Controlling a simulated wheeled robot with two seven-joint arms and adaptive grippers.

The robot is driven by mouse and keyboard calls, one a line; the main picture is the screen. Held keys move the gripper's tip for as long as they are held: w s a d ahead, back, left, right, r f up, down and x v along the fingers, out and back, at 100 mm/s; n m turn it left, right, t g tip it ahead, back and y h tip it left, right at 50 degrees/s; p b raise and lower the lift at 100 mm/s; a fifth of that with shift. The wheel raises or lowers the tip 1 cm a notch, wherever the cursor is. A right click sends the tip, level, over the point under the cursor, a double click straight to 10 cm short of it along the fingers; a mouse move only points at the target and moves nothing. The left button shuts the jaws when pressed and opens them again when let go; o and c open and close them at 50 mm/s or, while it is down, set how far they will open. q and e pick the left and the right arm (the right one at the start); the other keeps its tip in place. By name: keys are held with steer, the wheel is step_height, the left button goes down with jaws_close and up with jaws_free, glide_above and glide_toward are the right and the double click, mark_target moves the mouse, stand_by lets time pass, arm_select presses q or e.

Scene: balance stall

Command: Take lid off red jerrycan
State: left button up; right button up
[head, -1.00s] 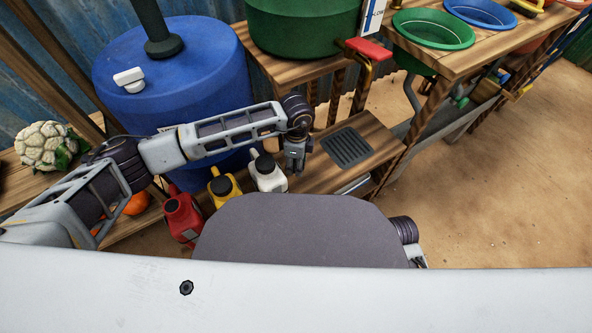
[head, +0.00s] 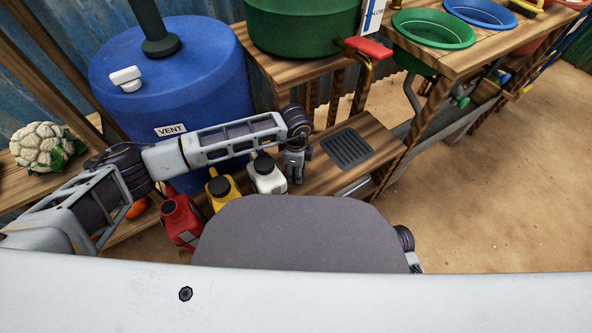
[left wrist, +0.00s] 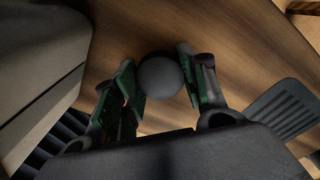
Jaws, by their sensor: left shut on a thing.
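The red jerrycan (head: 181,222) stands at the lower left in the head view, partly cut off by my body. Its neck shows red, with no black lid on it that I can make out. My left gripper (head: 296,174) points down over the wooden shelf, right of the white jerrycan. In the left wrist view my left gripper (left wrist: 160,82) is shut on a round dark grey lid (left wrist: 160,77), held between the two green-lined fingers. A bit of my right gripper (head: 416,264) shows at the edge of my body; its fingers are hidden.
Yellow (head: 222,189) and white (head: 267,176) jerrycans with black lids stand beside the red one. A blue barrel (head: 205,75) stands behind. A dark slotted grate (head: 349,148) lies on the wooden shelf (head: 322,176), whose surface around the left gripper is bare.

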arm_select(q)
steer(key=shift+f, duration=0.15)
steer(key=o, duration=1.1)
steer(key=shift+r, duration=0.75)
step_height(320, 180, up, 11)
steer(key=p, duration=0.4)
steer(key=shift+f, duration=0.1)
arm_select(e)
step_height(320, 180, up, 9)
steer(key=s+d+g+h, duration=0.1)
steer(key=d, duration=0.1)
steer(key=shift+d+g, duration=0.3)
steer(key=shift+f, duration=0.2)
